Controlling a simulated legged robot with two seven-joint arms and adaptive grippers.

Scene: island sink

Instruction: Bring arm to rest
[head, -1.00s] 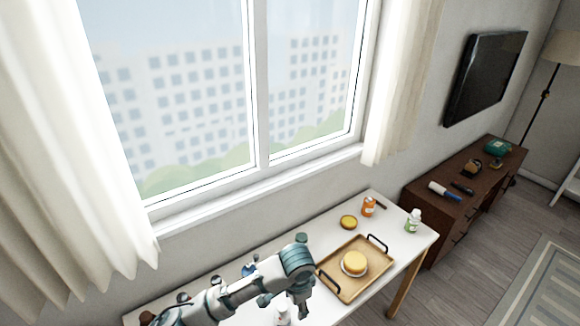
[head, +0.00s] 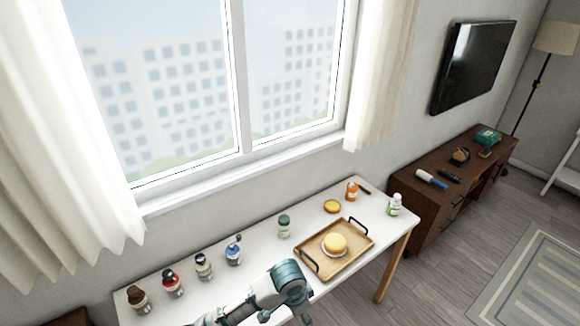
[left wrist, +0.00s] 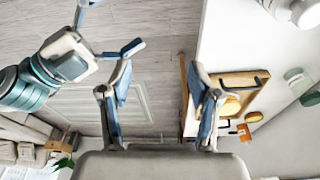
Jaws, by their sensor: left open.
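My left arm comes in along the bottom edge of the head view. Its gripper (head: 303,318) is mostly cut off there, near the tray's front edge. In the left wrist view the left gripper (left wrist: 158,92) is open, with nothing between its two fingers and floor behind them. My right gripper (left wrist: 112,24) shows at the upper left of that view, its fingers spread and empty. A wooden tray (head: 313,250) with black handles stands on the white table (head: 210,290) and holds a round yellow item (head: 334,243) on a plate.
Several bottles stand along the table's back left, including a blue one (head: 233,250). A dark cabinet (head: 430,215) is at right.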

